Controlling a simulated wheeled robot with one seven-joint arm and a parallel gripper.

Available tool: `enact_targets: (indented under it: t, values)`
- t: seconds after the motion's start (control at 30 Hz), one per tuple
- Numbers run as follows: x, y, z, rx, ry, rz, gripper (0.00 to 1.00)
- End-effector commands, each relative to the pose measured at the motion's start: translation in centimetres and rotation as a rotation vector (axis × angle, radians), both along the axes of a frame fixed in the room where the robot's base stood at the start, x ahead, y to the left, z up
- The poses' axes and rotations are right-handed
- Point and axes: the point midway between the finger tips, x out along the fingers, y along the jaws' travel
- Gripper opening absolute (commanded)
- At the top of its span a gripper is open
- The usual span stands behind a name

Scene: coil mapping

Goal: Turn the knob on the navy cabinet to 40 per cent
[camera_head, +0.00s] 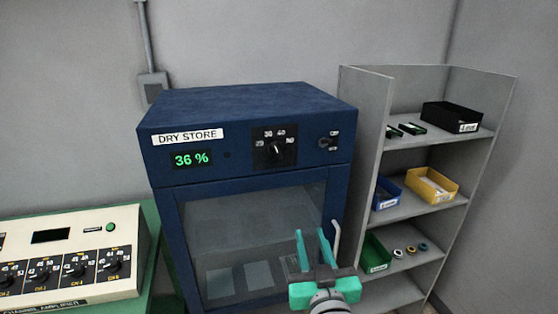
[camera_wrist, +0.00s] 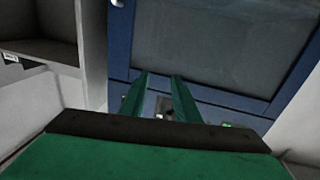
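The navy cabinet (camera_head: 250,115), labelled DRY STORE, stands in the middle of the head view. Its green readout (camera_head: 192,159) shows 36 %. The black knob (camera_head: 276,149) sits on a dark dial plate with printed numbers, 30 and 40 along the top; its white pointer mark is too small to read exactly. My gripper (camera_head: 311,232) is in front of the cabinet door, below and right of the knob, not touching it. Its two green fingers are apart with nothing between them. In the wrist view my gripper (camera_wrist: 158,78) is also open, with the navy door frame behind it.
A small switch (camera_head: 327,143) sits right of the knob. The glass door (camera_head: 250,235) has a pale handle (camera_head: 336,240) close to my gripper. A grey shelf (camera_head: 376,130) with bins stands at the right. A beige channel amplifier (camera_head: 70,255) sits on a green bench at left.

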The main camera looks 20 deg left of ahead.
Motion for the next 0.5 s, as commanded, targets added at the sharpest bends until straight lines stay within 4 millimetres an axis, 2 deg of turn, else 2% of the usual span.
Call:
enact_targets:
  t: [0.03,0.2,0.4,0.5]
  values:
    - [0.2,0.4,2.3,-0.021,-0.024,0.019,0.29]
    - [0.1,1.8,7.9,-0.109,-0.073,0.083,0.29]
    - [-1.0,3.0,13.6,-0.222,-0.125,0.139,0.29]
    - [-1.6,3.4,15.4,-0.267,-0.142,0.155,0.29]
